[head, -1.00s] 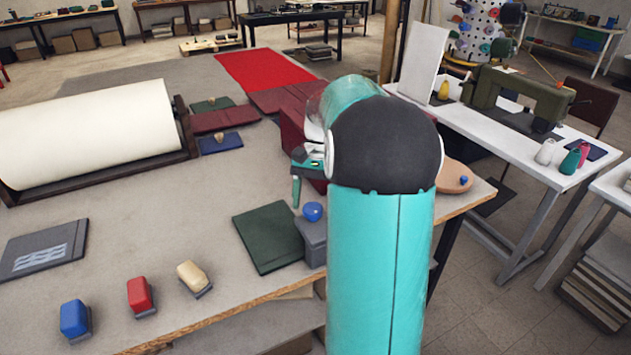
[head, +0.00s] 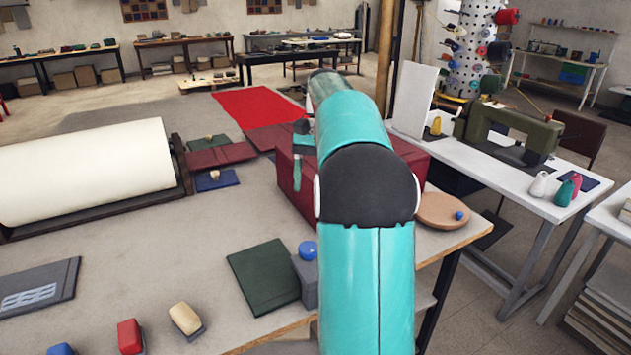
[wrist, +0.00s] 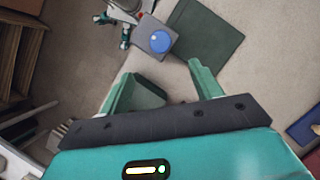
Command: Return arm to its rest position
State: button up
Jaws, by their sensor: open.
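My teal arm rises through the middle of the head view and reaches away over the table. My gripper (wrist: 161,72) is open in the wrist view, its two teal fingers apart. No held object is evident; a small dark green shape shows by the left finger, and I cannot tell what it is. In the head view, one finger hangs in front of a dark red box, and the rest of the gripper is mostly hidden by the arm.
A blue ball (head: 308,250) tops a grey block (head: 308,282), beside a dark green cover (head: 264,276). The dark red box (head: 294,205) stands behind my arm. A round wooden board (head: 443,211) lies right. A cream roll (head: 85,172) lies left.

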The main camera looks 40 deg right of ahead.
dwell(0.4)
jog(key=s+a+r+n+t+h, duration=0.1)
jog(key=a+n+h, duration=0.15)
jog(key=a, duration=0.65)
jog(key=s+a+r+n+t+h, duration=0.1)
jog(key=s+a+n+t, duration=0.15)
jog(key=a, duration=0.75)
jog(key=s+a+f+n+t, duration=0.4)
jog(key=s+a+f+n, duration=0.3)
jog(key=s+a, duration=0.3)
jog(key=a+f, duration=0.1)
jog(key=a, duration=0.2)
jog(key=shift+f, duration=0.15)
jog(key=shift+h, duration=0.25)
